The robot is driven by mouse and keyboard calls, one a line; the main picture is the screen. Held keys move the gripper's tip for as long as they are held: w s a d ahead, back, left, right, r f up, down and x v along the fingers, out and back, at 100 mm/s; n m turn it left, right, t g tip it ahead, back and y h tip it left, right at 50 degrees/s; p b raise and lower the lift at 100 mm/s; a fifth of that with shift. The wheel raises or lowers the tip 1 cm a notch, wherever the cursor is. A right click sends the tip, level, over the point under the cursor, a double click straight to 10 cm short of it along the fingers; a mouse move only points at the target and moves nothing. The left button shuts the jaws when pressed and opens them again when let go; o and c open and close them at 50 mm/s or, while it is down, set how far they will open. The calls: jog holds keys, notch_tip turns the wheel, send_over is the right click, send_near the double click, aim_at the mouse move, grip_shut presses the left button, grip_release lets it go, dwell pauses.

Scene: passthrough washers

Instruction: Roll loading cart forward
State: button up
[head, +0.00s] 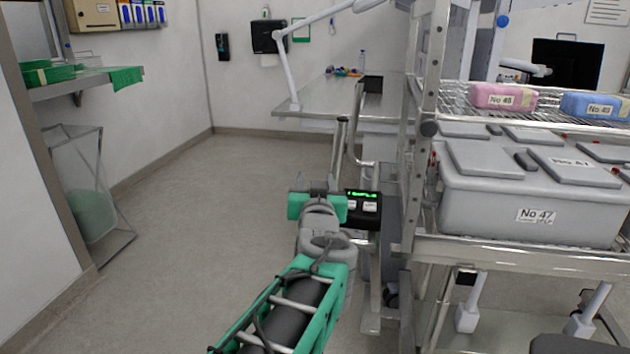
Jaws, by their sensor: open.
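A metal shelved cart (411,180) stands at the right, which appears to be the loading cart. It carries a large grey lidded bin labelled No 47 (480,205) on its middle shelf, with pink and blue boxes on the shelf above. Upright bent metal tubes (357,125) rise just left of its frame. My gripper (318,187) is open and appears empty, just left of the cart frame, beside a black box with a green display (362,205). Its fingertips are small in view, and I cannot tell whether they touch the tubes.
A steel table (310,108) with a lamp and small items stands at the back. A shelf with green trays (75,82) and a clear bin (90,210) are along the left wall. The grey floor (210,190) between the left wall and my arm is clear.

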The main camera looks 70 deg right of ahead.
jog(key=b+v, duration=0.1)
jog(key=v, duration=0.4)
jog(key=shift+s+a+b, duration=0.15)
jog(key=shift+a+b, duration=0.2)
jog(key=shift+b, duration=0.05)
jog(key=shift+f+b, duration=0.2)
jog(key=shift+b, duration=0.25)
jog(key=shift+r, duration=0.15)
